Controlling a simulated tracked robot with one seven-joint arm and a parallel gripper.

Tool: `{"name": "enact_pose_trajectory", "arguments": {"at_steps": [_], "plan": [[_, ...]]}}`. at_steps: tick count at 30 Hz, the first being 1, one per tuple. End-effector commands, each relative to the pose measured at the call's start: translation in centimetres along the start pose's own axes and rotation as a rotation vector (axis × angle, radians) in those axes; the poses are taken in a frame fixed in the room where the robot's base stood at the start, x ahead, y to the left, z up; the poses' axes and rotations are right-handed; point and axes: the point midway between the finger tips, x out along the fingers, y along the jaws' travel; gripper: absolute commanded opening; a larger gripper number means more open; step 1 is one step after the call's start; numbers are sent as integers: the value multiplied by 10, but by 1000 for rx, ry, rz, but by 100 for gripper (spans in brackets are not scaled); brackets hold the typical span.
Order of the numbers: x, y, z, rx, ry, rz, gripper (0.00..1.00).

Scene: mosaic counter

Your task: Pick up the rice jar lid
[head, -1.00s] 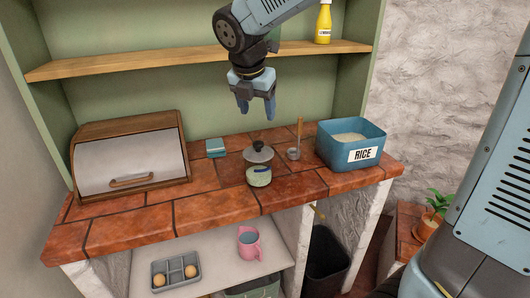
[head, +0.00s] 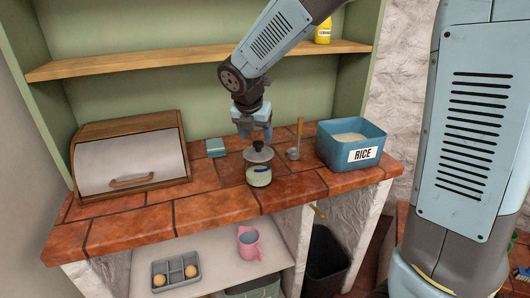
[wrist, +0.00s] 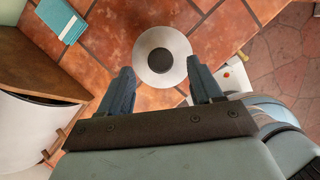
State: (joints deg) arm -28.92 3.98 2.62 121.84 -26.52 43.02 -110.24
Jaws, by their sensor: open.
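The rice jar lid (head: 258,154) is a pale grey disc with a dark round knob, and it sits on top of a small jar (head: 258,176) with a pale green body on the tiled counter. In the wrist view the lid (wrist: 162,70) shows from above, with its knob near the middle, and it hides the jar. My gripper (head: 255,137) is open and empty, just above the lid, fingers pointing down. In the wrist view its fingertips (wrist: 159,72) are to the left and right of the lid, and the knob lies between them.
A blue rice bin (head: 351,154) stands to the right, with a ladle (head: 294,152) between it and the jar. A wooden shelf (head: 130,63) runs above. The counter's front left is clear.

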Motion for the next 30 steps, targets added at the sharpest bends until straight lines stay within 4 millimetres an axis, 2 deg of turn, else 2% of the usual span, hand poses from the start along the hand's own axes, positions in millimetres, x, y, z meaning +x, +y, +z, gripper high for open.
{"name": "enact_pose_trajectory", "arguments": {"at_steps": [3, 9, 18, 30], "plan": [[18, 1, 0, -1, 2, -2, 65], [39, 1, 0, 0, 1, -2, 65], [41, 0, 1, 1, 0, 0, 64], [41, 0, 1, 2, 0, -1, 25]]}}
